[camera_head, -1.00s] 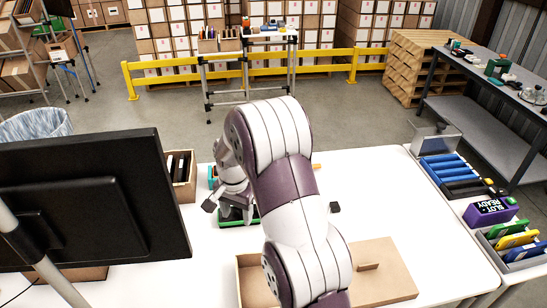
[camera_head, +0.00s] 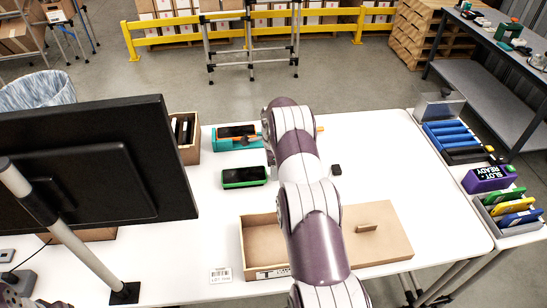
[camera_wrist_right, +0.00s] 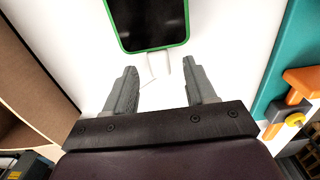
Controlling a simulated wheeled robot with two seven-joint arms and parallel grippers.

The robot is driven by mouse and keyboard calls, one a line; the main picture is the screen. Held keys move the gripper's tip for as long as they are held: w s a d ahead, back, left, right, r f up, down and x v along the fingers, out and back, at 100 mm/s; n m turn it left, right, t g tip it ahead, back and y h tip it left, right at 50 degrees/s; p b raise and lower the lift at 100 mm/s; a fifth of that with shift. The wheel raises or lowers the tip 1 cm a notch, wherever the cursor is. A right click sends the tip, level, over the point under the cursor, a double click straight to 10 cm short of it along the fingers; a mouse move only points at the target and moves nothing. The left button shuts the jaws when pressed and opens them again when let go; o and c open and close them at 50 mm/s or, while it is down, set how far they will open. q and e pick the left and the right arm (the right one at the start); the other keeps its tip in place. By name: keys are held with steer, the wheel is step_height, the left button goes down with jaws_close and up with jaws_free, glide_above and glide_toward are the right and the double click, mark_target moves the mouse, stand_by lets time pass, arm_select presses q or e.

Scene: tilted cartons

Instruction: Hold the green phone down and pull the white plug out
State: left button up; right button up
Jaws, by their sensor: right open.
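The green phone (camera_head: 244,177) lies flat, dark screen up, on the white table. In the right wrist view its near end (camera_wrist_right: 150,22) lies just beyond my fingertips. A small white piece, seemingly the white plug (camera_wrist_right: 162,66), shows at that end against the white table; its outline is faint, and I cannot tell how deep it sits. My right gripper (camera_wrist_right: 160,72) is open, with one finger on each side of the white piece, apparently touching nothing. In the head view my right arm hides most of this gripper. My left gripper is not in view.
A teal tray (camera_head: 222,143) with another phone and an orange tool (camera_wrist_right: 300,86) lies close behind. An open carton (camera_head: 262,240) stands in front, beside a brown board (camera_head: 385,235). A black monitor (camera_head: 100,170) fills the left. A small black block (camera_head: 336,170) lies right of my arm.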

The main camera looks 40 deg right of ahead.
steer(key=shift+w+a+f, duration=0.1)
steer(key=shift+a+f, duration=0.05)
steer(key=shift+f, duration=0.1)
jaws_close()
jaws_free()
steer(key=shift+r, duration=0.1)
